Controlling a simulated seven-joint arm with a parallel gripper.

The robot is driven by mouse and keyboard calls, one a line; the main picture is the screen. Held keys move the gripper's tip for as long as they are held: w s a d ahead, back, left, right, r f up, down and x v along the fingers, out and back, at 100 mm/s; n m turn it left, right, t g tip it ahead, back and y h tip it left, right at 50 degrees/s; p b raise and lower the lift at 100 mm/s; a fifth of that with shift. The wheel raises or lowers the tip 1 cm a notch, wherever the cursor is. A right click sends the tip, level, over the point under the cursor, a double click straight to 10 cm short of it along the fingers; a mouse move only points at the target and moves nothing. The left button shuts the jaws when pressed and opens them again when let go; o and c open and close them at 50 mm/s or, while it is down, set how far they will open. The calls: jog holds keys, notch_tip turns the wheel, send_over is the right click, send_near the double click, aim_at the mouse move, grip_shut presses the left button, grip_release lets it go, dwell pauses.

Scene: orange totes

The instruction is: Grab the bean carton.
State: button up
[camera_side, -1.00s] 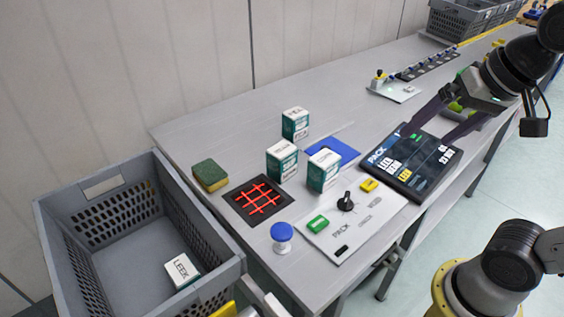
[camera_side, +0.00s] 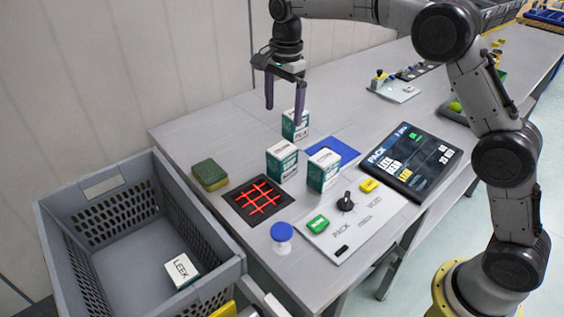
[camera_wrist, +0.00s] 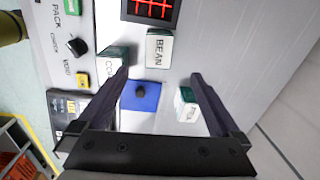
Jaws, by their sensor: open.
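The bean carton (camera_wrist: 158,50), white and green with "BEAN" on its top, stands on the table beside the red-lined dark square. By its place it is the carton (camera_side: 281,162) left of centre among the three in the side view. My gripper (camera_side: 284,112) is open and empty above the table, near the back carton. In the wrist view my open gripper (camera_wrist: 161,74) points down, with the bean carton beyond the fingertips. A carton marked "CO..." (camera_wrist: 113,62) is partly hidden by one finger. A third carton (camera_wrist: 187,104) lies near the other finger.
A blue pad (camera_side: 343,149), a control panel (camera_side: 340,241) with knob and buttons, and a dark display (camera_side: 411,160) lie to the right. A green-yellow sponge (camera_side: 210,174) is left. A grey crate (camera_side: 62,200) holds a "LEEK" carton (camera_side: 181,270).

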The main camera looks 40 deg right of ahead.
aim_at(282, 150)
jog(key=shift+g, duration=0.3)
notch_tip(282, 150, down, 10)
jog(key=shift+a+f, duration=0.1)
jog(key=shift+a, duration=0.05)
jog(key=shift+w+f, duration=0.2)
jog(key=shift+f, duration=3)
jog(key=shift+c, duration=0.3)
jog(key=shift+r, duration=0.1)
grip_shut()
